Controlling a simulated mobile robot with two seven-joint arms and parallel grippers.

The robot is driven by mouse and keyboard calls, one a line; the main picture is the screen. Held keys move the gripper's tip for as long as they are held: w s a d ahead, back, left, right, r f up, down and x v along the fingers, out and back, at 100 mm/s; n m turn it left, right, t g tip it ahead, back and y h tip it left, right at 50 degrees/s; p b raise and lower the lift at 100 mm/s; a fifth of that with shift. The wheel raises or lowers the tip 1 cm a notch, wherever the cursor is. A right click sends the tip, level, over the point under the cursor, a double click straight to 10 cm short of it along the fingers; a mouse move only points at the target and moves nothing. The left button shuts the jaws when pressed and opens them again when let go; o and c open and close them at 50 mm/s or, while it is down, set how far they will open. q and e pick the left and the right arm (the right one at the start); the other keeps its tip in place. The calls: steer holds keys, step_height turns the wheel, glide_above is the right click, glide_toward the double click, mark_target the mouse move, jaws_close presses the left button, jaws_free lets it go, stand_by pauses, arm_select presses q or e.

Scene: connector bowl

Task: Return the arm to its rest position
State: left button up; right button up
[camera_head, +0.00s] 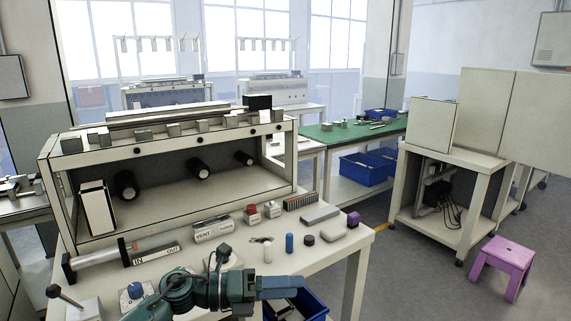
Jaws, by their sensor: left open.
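My left arm comes in from the bottom of the head view, teal and dark. Its gripper (298,287) points right, at the front edge of the white workbench (345,246), and overlaps the blue bin below in the picture. The jaws are open, and I see nothing held between the blue-grey fingers. How high the gripper is above the bench cannot be told. My right gripper is not in view.
A blue cylinder (289,242), a black puck (309,240) and a grey block (333,233) stand on the bench behind the gripper. A blue bin (316,304) is below the edge. A purple stool (503,262) stands right, with open floor between.

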arm_select(q)
steer(key=s+a+f+m+t+y, duration=0.2)
steer(key=s+a+f+m+y, duration=0.2)
steer(key=s+f+m, duration=0.3)
steer(key=s+a+f+m+t+y, duration=0.3)
steer(key=s+a+f+m+y, duration=0.2)
steer(key=m, duration=1)
steer(key=s+a+f+m+t+y+p, duration=0.1)
steer(key=s+a+f+m+t+y, duration=0.2)
steer(key=s+f+m, duration=0.6)
steer(key=a+f+m+y, duration=0.1)
steer(key=a+m, duration=0.1)
steer(key=m, duration=0.1)
steer(key=shift+s+f+y, duration=0.25)
steer(key=shift+f+y, duration=0.1)
steer(key=shift+y, duration=0.05)
